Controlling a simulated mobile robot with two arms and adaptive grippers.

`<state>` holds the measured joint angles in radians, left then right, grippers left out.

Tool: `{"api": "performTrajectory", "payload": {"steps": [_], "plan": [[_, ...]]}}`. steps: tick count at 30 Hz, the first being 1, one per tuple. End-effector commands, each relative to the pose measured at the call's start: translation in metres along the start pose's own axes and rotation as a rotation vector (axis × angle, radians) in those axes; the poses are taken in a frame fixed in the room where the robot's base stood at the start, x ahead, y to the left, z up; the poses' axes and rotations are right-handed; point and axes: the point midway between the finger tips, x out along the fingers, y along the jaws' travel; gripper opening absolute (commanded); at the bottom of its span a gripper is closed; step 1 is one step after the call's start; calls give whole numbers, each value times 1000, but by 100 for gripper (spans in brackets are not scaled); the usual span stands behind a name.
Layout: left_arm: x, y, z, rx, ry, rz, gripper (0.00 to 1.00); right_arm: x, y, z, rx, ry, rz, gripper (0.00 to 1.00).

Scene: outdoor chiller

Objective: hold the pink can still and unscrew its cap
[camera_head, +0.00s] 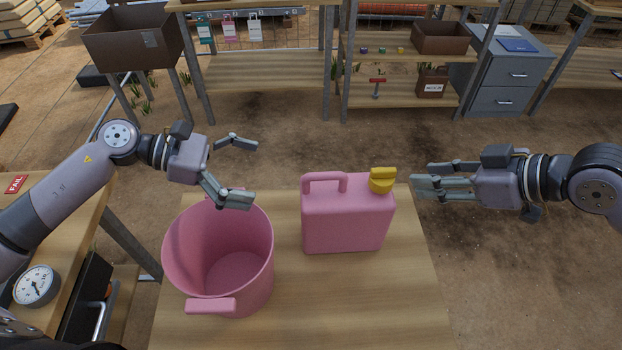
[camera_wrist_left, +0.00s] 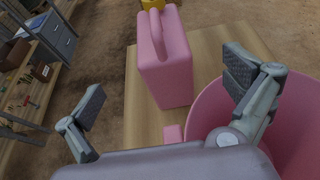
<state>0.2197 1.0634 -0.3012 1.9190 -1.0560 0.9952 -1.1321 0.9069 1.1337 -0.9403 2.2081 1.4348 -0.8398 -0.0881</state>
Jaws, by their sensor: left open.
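The pink can (camera_head: 345,222) stands upright on the wooden table, its handle at the upper left and its yellow cap (camera_head: 382,180) on the top right corner. The can also shows in the left wrist view (camera_wrist_left: 168,68), with the cap (camera_wrist_left: 152,4) cut by the top edge. My left gripper (camera_head: 242,171) is open and empty, above the far rim of the pink pot and left of the can. Its spread fingers (camera_wrist_left: 168,98) show in the left wrist view. My right gripper (camera_head: 422,183) is just right of the can and cap, apart from them; its finger gap is unclear.
The open pink pot (camera_head: 262,255) stands left of the can on the table (camera_head: 370,300). The table's front right is bare. Shelves (camera_head: 265,72) and a grey drawer cabinet (camera_head: 508,82) stand behind. A side table with a gauge (camera_head: 36,286) is at left.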

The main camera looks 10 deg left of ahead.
Motion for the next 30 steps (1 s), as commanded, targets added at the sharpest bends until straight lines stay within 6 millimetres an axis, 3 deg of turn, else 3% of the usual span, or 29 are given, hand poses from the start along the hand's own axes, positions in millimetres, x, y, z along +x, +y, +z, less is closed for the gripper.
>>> {"api": "performTrajectory", "payload": {"steps": [21, 30], "plan": [[133, 1, 2, -2, -7, 1, 100, 0, 0, 0, 0, 0, 0, 33], [165, 1, 2, -3, -5, 1, 100, 0, 0, 0, 0, 0, 0, 33]]}}
